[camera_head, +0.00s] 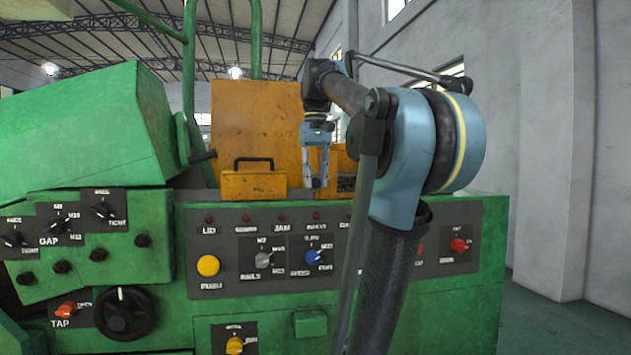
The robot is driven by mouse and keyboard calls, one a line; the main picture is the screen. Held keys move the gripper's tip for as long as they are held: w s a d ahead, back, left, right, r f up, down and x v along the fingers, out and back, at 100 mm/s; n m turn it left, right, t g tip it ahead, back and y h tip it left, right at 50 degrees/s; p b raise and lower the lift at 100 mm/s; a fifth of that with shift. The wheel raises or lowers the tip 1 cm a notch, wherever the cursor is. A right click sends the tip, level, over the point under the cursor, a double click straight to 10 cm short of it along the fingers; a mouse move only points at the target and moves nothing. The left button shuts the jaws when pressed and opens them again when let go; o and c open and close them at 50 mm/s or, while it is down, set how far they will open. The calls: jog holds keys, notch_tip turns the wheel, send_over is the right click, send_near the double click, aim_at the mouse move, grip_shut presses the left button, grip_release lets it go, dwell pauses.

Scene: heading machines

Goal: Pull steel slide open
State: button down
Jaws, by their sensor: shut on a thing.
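My gripper (316,184) points down over the right part of the green machine's top, in front of the orange panel. Its fingers are shut on a small grey metal part at their tips. I cannot tell whether this part belongs to the steel slide, as it is small and mostly hidden by the fingers. A dark opening (346,184) shows just right of the fingertips. My arm hides what lies further right.
An orange box with a black handle (253,184) sits left of the gripper. The orange panel (240,130) rises behind. A control panel (225,245) with knobs and a yellow push button (208,265) is below. A green hood (85,135) stands at left. Floor at right is clear.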

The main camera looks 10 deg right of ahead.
jog(key=c, duration=1.3)
grip_release()
jog(key=shift+s+d, duration=0.1)
jog(key=shift+s, duration=0.25)
jog(key=shift+w, duration=0.1)
jog(key=shift+r, duration=0.55)
notch_tip(320, 180, up, 11)
jog(key=shift+f, duration=0.1)
